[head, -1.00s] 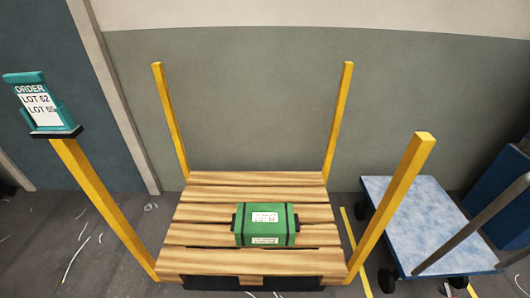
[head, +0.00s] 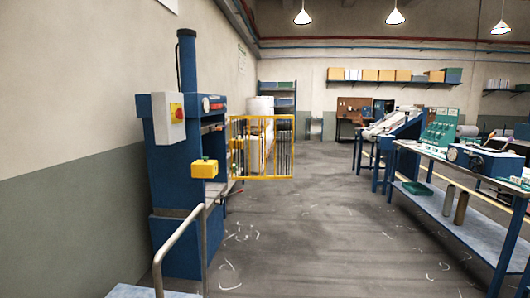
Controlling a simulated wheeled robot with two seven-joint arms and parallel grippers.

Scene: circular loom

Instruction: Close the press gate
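The press (head: 178,190) is a tall blue machine against the left wall, with a grey control box (head: 169,117) on its side and a yellow box (head: 204,168) on its front. The press gate (head: 263,148) is a yellow frame with vertical bars. It stands swung out to the right of the press, into the aisle, so it is open. Neither of my grippers shows in the head view.
A cart's grey handle (head: 180,243) and part of its blue deck (head: 150,291) are at the lower left, in front of the press. A long blue workbench (head: 450,174) lines the right side. The floor (head: 310,235) between is clear apart from white scraps.

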